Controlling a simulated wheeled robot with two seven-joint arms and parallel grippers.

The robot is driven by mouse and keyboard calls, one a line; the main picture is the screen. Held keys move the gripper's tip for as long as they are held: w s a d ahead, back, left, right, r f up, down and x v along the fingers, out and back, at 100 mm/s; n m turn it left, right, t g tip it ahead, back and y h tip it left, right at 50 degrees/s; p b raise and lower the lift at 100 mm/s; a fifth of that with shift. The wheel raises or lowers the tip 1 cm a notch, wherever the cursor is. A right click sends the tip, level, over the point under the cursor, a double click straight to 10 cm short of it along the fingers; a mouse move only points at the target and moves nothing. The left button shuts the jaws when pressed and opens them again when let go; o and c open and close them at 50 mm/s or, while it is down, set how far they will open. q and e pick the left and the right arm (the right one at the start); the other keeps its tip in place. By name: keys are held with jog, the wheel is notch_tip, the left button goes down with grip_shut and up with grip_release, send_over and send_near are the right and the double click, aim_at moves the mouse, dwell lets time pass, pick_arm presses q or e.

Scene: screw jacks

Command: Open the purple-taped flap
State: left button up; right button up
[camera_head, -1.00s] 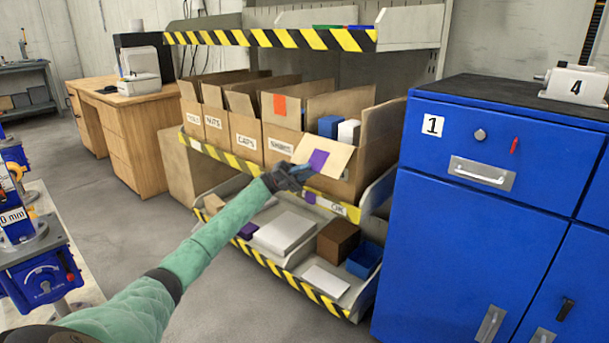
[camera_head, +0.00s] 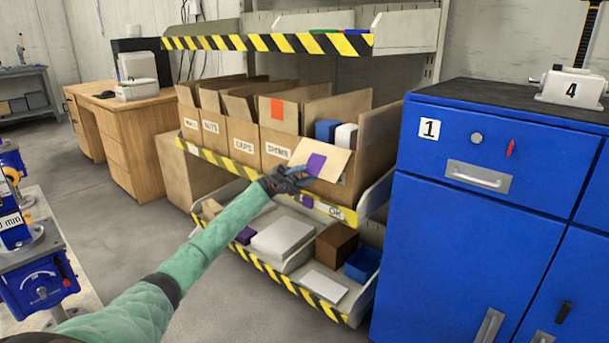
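The flap with purple tape (camera_head: 316,164) belongs to the rightmost cardboard box (camera_head: 352,180) on the middle shelf. The flap hangs outward, tilted over the box's front, and the box's top is open. A blue block (camera_head: 326,130) and a white block (camera_head: 346,136) show inside it. My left gripper (camera_head: 296,178) is at the flap's lower left edge, close to or touching it. Its fingers are small and dark here, and I cannot tell whether they are apart or closed. My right gripper is not in view.
More open cardboard boxes (camera_head: 243,139) stand to the left, one with orange tape (camera_head: 278,109). The shelf's striped lip (camera_head: 235,166) runs below them. A lower shelf holds a white box (camera_head: 283,237) and a blue bin (camera_head: 363,263). A blue cabinet (camera_head: 470,245) stands close on the right.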

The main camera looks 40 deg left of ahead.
pick_arm(q)
jog(key=v, duration=0.7)
jog(key=shift+a, duration=0.25)
dwell(0.3)
